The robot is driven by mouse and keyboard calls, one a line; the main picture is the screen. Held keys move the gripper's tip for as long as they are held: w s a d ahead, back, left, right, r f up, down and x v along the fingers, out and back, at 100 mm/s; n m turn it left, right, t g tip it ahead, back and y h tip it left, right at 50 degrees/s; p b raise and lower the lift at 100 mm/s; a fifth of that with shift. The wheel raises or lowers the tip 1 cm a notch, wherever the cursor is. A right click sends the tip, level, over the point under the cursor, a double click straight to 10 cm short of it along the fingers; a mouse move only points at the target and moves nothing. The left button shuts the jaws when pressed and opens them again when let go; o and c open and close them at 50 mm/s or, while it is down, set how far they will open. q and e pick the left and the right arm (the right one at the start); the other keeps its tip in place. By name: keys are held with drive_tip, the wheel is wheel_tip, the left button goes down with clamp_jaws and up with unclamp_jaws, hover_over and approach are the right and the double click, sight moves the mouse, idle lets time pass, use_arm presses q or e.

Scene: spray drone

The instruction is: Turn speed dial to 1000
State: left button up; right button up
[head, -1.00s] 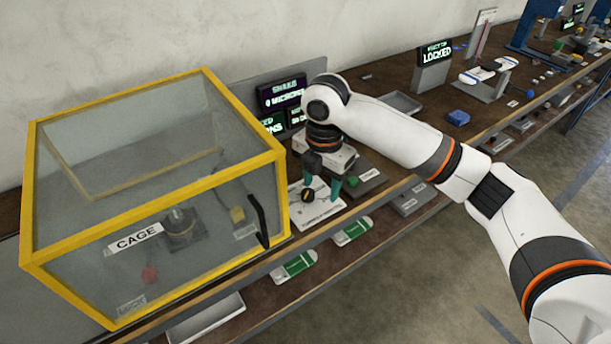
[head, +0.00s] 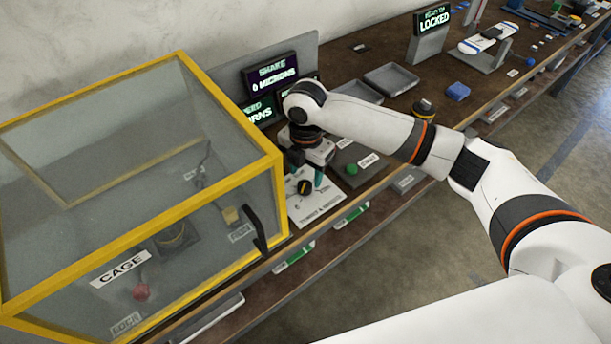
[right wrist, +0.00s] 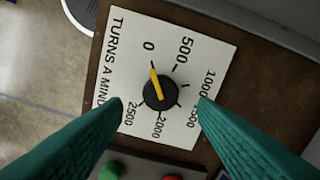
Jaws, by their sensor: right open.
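The speed dial (right wrist: 160,94) is a round black knob with a yellow pointer. It sits on a white card (right wrist: 190,48) marked from 0 to 2500 with the words TURNS A MINUTE. The dial (head: 304,187) also shows in the head view, just right of the cage. My right gripper (right wrist: 160,105) is open and empty, its teal fingers on either side of the dial and apart from it. In the head view the right gripper (head: 306,177) is over the card. My left gripper is out of view.
A yellow-framed clear cage (head: 225,186) with a black handle stands close left of the dial. Lit displays (head: 272,76) stand behind it. A green button (head: 351,169) is to its right, and grey trays (head: 390,78) lie farther along the bench.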

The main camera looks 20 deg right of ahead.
sight(306, 185)
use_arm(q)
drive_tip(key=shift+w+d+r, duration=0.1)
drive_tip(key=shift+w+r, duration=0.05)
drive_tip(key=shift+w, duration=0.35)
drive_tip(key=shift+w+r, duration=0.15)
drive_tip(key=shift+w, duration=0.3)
use_arm(e)
drive_tip(key=shift+f, duration=1.7)
